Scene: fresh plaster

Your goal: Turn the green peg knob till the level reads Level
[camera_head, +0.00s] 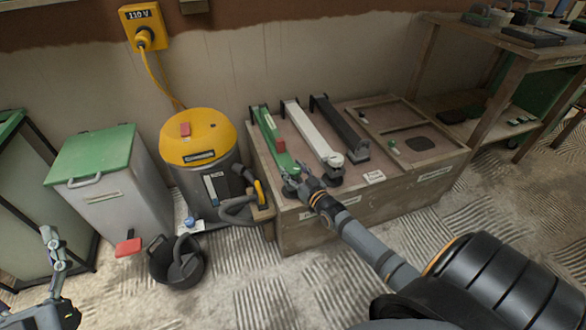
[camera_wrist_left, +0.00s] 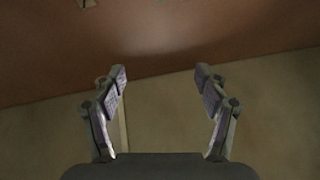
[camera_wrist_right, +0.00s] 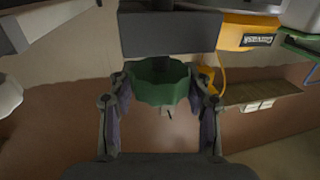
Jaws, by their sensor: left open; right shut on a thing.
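The green peg knob (camera_wrist_right: 158,82) is a dark green, scalloped knob, seen between the fingers of my right gripper (camera_wrist_right: 160,100) in the right wrist view. My right gripper (camera_head: 291,181) is shut on it at the near end of the green bar (camera_head: 268,127) in the head view, where the fingers hide most of the knob. A red block sits on that bar. I cannot make out a level reading in any view. My left gripper (camera_head: 50,240) hangs at the lower left; in the left wrist view it is open and empty (camera_wrist_left: 160,95).
A wooden crate-like bench (camera_head: 405,185) carries the green bar, a white bar (camera_head: 308,130) and a black bar (camera_head: 337,125). A yellow-topped vacuum (camera_head: 200,140), a green-lidded bin (camera_head: 95,155) and a black bucket (camera_head: 178,262) stand to the left. Ridged floor is clear in front.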

